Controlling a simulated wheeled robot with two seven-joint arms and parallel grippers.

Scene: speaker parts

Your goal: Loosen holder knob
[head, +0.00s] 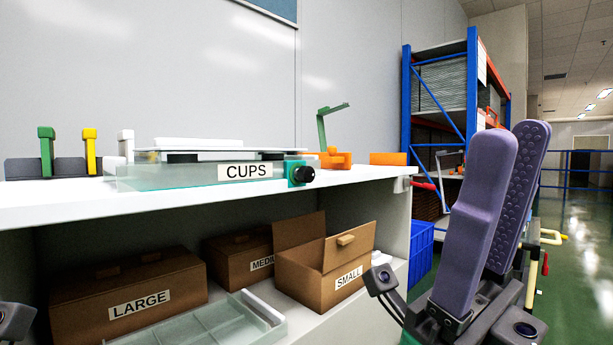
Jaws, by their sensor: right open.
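A black round knob (304,175) sticks out from a teal holder block (290,170). The block is at the right end of a clear tray (170,177) labelled CUPS, near the front edge of the white shelf top. My right gripper (514,137) is in the right foreground, with two purple padded fingers pointing up. It is open and empty, well to the right of the knob and apart from it. At the lower left edge only a small dark part, probably of my left arm, shows; the left fingers are out of view.
On the shelf top (60,205) stand green, yellow and white upright clips at left and orange parts (335,158) with a green arm behind the knob. Cardboard boxes (325,262) and a clear tray (215,325) fill the lower shelf. A blue rack (440,110) stands behind.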

